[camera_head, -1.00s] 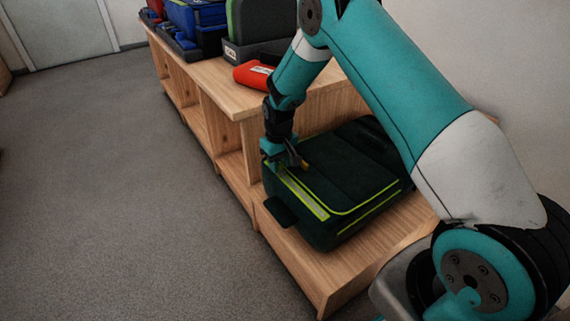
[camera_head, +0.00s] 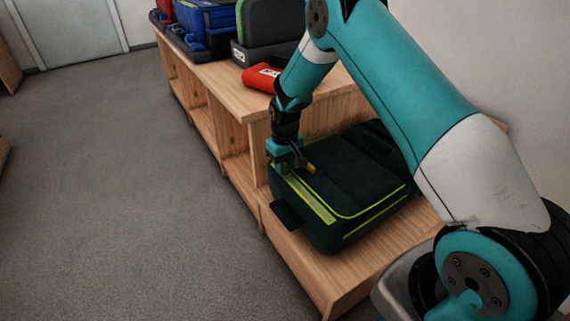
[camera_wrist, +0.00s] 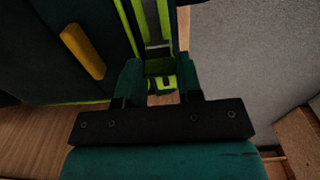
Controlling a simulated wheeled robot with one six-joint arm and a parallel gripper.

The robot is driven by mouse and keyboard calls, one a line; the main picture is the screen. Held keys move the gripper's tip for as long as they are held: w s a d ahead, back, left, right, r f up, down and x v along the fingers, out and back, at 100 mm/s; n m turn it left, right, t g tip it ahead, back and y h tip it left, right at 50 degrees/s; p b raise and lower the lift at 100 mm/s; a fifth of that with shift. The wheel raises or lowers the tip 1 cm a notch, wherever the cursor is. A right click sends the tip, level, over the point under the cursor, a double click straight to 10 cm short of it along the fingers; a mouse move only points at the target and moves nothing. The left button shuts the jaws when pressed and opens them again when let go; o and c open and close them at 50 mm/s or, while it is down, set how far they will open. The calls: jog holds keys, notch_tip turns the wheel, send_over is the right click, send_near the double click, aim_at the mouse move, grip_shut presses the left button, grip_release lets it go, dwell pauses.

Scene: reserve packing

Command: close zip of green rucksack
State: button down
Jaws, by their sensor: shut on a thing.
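The green rucksack (camera_head: 350,180) lies flat on the low wooden bench, dark green with bright yellow-green trim lines. My gripper (camera_head: 287,165) points down at its far left corner, by the trimmed edge. In the wrist view, the two teal fingers of my gripper (camera_wrist: 160,78) are close together around a small yellow-green piece (camera_wrist: 158,66), which looks like the zip pull. A yellow-green lined track (camera_wrist: 150,22) runs up from it. The fingers partly hide the pull, and I cannot tell how much of the zip is open. An orange-yellow tab (camera_wrist: 83,52) lies beside the fingers on the rucksack.
A higher wooden shelf (camera_head: 218,88) adjoins the bench. It carries a red pouch (camera_head: 262,78), a grey-green case (camera_head: 268,28) and blue bags (camera_head: 205,25). A wall is on the right. The grey floor (camera_head: 120,180) at left is clear.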

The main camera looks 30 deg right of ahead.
dwell(0.3)
jog(key=c, duration=0.8)
grip_release()
jog(key=shift+o, duration=0.2)
notch_tip(320, 180, up, 17)
jog(key=p, duration=0.4)
jog(key=shift+r+p, duration=0.2)
jog(key=shift+p, duration=0.1)
